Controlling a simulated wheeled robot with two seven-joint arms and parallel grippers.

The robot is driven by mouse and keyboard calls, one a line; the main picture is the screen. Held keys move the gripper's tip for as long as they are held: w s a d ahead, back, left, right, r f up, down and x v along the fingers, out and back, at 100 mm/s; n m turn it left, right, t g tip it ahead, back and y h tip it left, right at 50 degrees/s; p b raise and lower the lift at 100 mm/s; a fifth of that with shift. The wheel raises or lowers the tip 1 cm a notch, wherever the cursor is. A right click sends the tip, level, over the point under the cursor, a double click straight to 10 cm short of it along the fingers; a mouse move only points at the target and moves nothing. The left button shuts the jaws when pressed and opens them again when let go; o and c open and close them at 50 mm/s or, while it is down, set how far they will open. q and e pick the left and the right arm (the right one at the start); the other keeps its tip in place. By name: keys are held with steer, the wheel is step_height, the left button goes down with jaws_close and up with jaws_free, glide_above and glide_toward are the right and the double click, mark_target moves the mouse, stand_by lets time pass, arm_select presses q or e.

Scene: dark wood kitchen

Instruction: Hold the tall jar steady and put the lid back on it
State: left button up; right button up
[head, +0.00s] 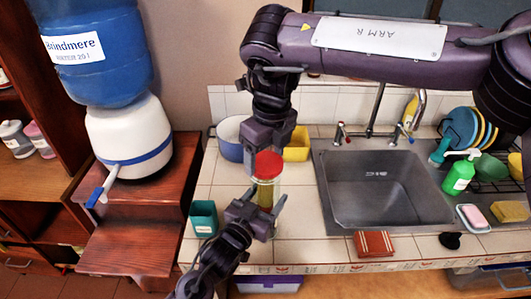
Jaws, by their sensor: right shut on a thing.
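The tall jar (265,193) is clear with yellowish contents and stands upright on the tiled counter, left of the sink. Its red lid (268,166) is at the jar's mouth; I cannot tell whether it rests on the rim or is just above it. My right gripper (268,156) points down from above and is shut on the lid. My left gripper (263,200) reaches in from below, with one finger on each side of the jar's lower part. I cannot tell whether those fingers touch the jar. The jar's base is partly hidden by the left gripper.
A teal cup (203,218) stands left of the jar. A blue-and-white pot (230,137) and a yellow container (297,145) are behind. The sink (385,188) is to the right. A reddish-brown folded cloth (374,244) lies near the front edge.

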steer(key=shift+f, duration=0.6)
